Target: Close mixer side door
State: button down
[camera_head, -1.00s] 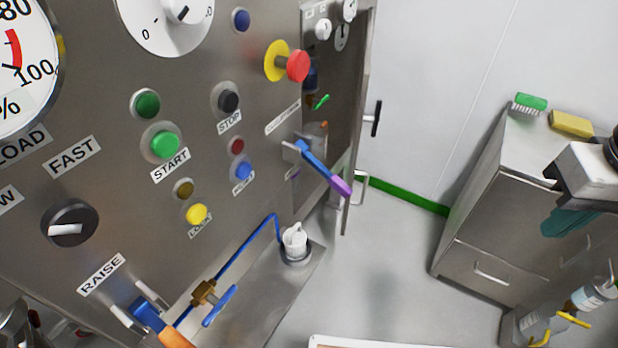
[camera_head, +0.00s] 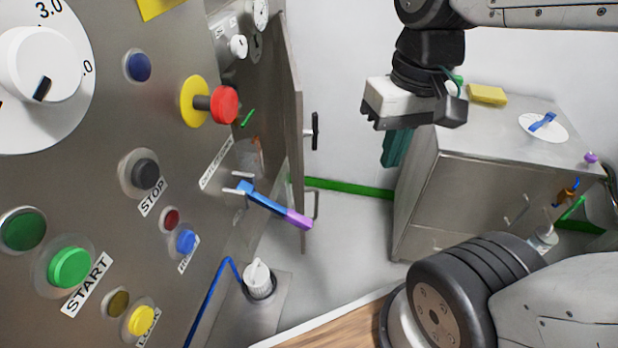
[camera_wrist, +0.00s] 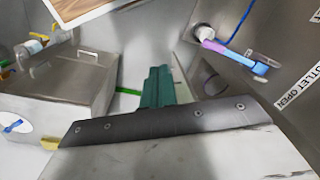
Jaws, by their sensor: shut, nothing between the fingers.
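The mixer side door (camera_head: 291,110) is a tall metal panel at the right end of the mixer's control face. It stands open, seen almost edge-on, with the dark interior showing to its left. A black handle (camera_head: 313,131) sticks out from its right side. My gripper (camera_head: 396,150) has teal fingers pointing down, to the right of the door and apart from it, in front of the grey cabinet's left end. In the wrist view the teal fingers (camera_wrist: 157,88) are together and hold nothing. I cannot clearly make out the door there.
A blue and purple lever (camera_head: 272,206) juts out from the panel just left of the door. A red emergency button (camera_head: 224,105) projects above it. A low metal cabinet (camera_head: 470,185) stands at right with a yellow sponge (camera_head: 487,95) on top. Floor shows between door and cabinet.

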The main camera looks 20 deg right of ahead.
jog(key=w+d+f+m+g+y, duration=0.35)
jog(key=w+f+m+y, duration=0.5)
jog(key=w+f, duration=0.4)
jog(key=w+d+f+m+t+y, duration=0.35)
jog(key=w+f+m+y, duration=0.25)
jog(key=f, duration=0.3)
jog(key=m+t+y, duration=0.2)
jog(key=m+t, duration=0.3)
jog(key=m, duration=0.1)
send_near(314, 189)
jog(key=shift+n, duration=0.25)
jog(key=x, duration=0.3)
jog(key=r+x, duration=0.1)
jog(key=x, duration=0.6)
jog(key=shift+r, duration=0.2)
